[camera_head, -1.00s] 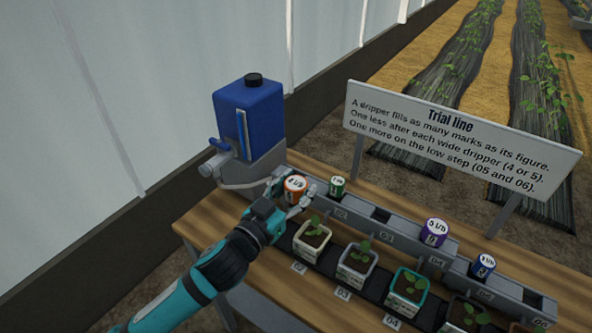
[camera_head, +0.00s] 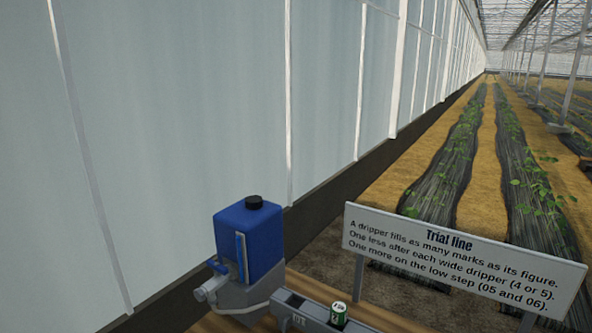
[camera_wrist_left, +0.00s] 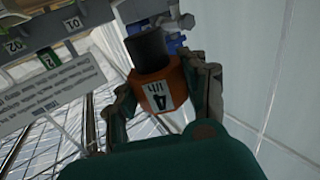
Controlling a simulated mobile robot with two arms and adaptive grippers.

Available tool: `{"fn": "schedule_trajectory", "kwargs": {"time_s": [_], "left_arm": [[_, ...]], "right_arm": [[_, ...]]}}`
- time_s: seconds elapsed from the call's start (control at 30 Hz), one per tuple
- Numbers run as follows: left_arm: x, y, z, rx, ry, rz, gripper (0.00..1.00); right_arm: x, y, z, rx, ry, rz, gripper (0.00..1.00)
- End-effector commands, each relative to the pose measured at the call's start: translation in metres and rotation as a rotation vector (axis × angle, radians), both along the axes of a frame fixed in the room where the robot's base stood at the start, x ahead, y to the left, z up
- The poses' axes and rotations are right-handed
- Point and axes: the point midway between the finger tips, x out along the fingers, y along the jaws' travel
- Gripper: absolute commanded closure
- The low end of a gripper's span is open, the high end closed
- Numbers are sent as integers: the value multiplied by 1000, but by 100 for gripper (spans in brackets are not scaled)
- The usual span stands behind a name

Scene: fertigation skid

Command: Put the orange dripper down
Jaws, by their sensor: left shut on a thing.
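The orange dripper (camera_wrist_left: 163,98), with a white label reading 4 L/h and a dark cylindrical part, is in the middle of the left wrist view. My left gripper (camera_wrist_left: 164,86) is shut on it, one finger on each side. The head view shows neither this dripper nor either gripper. The grey rail (camera_wrist_left: 40,38) with tags 01 and 02 is at the upper left of the wrist view; its end also shows low in the head view (camera_head: 313,311). I cannot tell whether the dripper touches the rail. My right gripper is not in view.
A green dripper (camera_head: 339,314) stands on the rail at the head view's bottom edge. A blue tank (camera_head: 262,243) with a tap stands at the rail's left end. The Trial line sign (camera_head: 462,265) rises behind the rail. Most of the table is out of view.

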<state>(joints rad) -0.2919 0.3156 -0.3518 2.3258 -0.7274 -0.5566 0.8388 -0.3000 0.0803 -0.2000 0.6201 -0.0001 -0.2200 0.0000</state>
Motion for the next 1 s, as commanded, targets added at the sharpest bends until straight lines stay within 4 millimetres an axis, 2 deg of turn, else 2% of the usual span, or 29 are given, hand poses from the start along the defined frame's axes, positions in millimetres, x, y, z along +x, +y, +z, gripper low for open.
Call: {"fn": "schedule_trajectory", "kwargs": {"time_s": [0.1, 0.2, 0.5, 0.6, 1.0], "left_arm": [[-9, 18, -3, -3, 1, 55, 88], [-20, 26, -8, -1, 4, 78, 88], [-73, 27, -29, 0, 2, 84, 88], [-85, 25, -32, 1, 1, 75, 88], [-91, 23, -32, 2, -3, 65, 88]], "right_arm": [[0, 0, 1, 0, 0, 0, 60], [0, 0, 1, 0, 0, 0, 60], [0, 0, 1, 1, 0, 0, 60], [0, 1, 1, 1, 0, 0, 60], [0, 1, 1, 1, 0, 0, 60]]}}
